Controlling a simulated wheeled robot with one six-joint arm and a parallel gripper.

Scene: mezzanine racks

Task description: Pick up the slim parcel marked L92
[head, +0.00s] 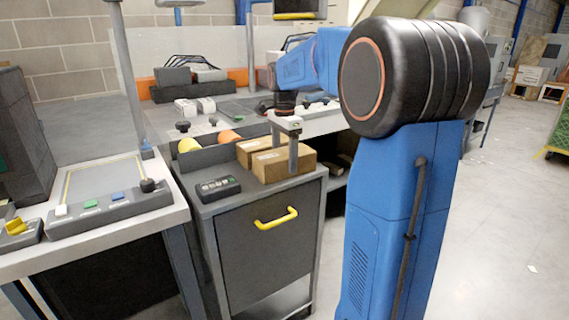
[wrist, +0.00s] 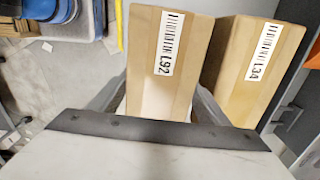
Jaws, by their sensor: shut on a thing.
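The slim brown parcel marked L92 (wrist: 150,65) fills the middle of the wrist view, its white barcode label facing me. My gripper (wrist: 155,108) has a grey finger on each side of it and is shut on it. In the head view my gripper (head: 289,132) is over the nearer parcel on the grey cabinet, one finger down its front side. This parcel appears to rest on the cabinet top. A like parcel marked L34 (wrist: 250,70) lies right beside it in the wrist view, with a narrow gap between them.
The grey cabinet (head: 262,262) has a yellow handle and a dark keypad box (head: 217,188) on top. A yellow ball (head: 188,145) and an orange ball (head: 229,136) sit in a tray behind. A bench (head: 95,238) with buttons stands left.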

